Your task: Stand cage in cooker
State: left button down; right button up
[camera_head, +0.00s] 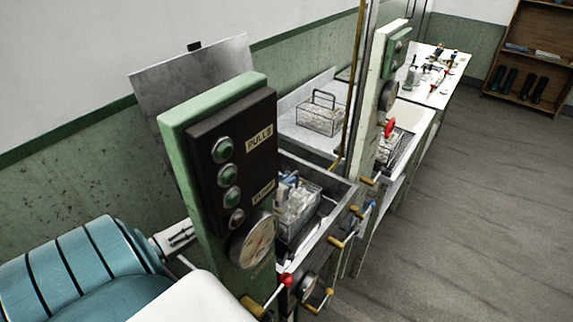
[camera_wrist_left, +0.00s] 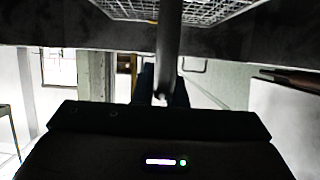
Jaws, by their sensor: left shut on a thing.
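A wire cage (camera_head: 298,212) with pale contents is at the near metal cooker (camera_head: 318,238), behind the green control post. I cannot tell whether its base touches the cooker's floor. My left gripper (camera_head: 287,186), partly hidden by the post, is at the top of this cage. In the left wrist view my left gripper (camera_wrist_left: 161,95) is shut on a grey bar, the cage's handle (camera_wrist_left: 168,50), and the cage's mesh shows along the top edge. My right gripper does not show in either view.
The green control post (camera_head: 217,180) with gauge and buttons stands in front of the cooker. A second cage (camera_head: 320,118) stands on the grey bench behind. A third cage (camera_head: 392,150) is by the farther basin. Brass-handled levers (camera_head: 336,242) stick out in front. The floor at right is clear.

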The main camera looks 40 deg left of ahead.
aim_at(296, 183)
pick_arm(q)
jog(key=shift+f, duration=1.25)
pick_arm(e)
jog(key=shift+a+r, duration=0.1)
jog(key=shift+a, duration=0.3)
pick_arm(q)
jog(key=shift+f, duration=0.25)
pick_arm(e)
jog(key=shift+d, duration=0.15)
pick_arm(q)
jog(key=c, duration=1.5)
grip_release()
jog(key=shift+s, duration=0.1)
